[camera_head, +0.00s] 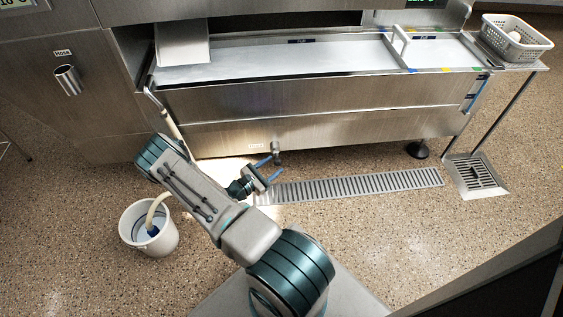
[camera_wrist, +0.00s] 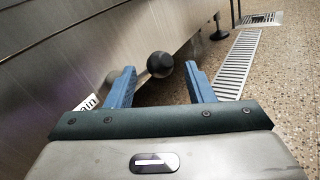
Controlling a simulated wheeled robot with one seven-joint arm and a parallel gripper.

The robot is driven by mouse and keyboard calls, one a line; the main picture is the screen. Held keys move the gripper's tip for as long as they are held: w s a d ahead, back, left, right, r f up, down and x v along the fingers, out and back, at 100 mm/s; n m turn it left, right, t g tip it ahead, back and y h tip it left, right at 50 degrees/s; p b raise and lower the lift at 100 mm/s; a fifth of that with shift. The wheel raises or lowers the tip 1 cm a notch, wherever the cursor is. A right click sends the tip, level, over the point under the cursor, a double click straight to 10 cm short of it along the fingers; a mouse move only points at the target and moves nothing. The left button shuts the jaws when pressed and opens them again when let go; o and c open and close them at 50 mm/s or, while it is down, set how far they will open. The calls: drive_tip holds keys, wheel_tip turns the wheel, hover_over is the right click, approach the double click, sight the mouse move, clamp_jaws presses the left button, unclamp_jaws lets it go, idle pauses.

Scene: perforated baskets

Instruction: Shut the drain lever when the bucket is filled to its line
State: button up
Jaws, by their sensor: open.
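The drain lever (camera_head: 276,152) sticks out low on the front of the steel tank, beside a small label. In the wrist view its round black knob (camera_wrist: 160,64) sits between and just beyond my fingertips. My gripper (camera_head: 269,169) is open, its blue fingers apart and pointing at the lever; they also show in the wrist view (camera_wrist: 160,78). I cannot tell whether they touch the knob. The white bucket (camera_head: 130,238) stands upright on the floor at the left, with a pale hose (camera_head: 157,212) and blue end inside it. Its water level and fill line are too small to judge.
The steel tank (camera_head: 310,108) runs along the back. A floor grate (camera_head: 350,187) lies below it, with a square drain (camera_head: 474,174) at the right. A perforated basket (camera_head: 516,40) stands on the right side shelf. The middle floor is clear.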

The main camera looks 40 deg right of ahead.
sight(277, 157)
drive_tip(key=shift+d+b, duration=0.55)
drive_tip(key=shift+d, duration=2.1)
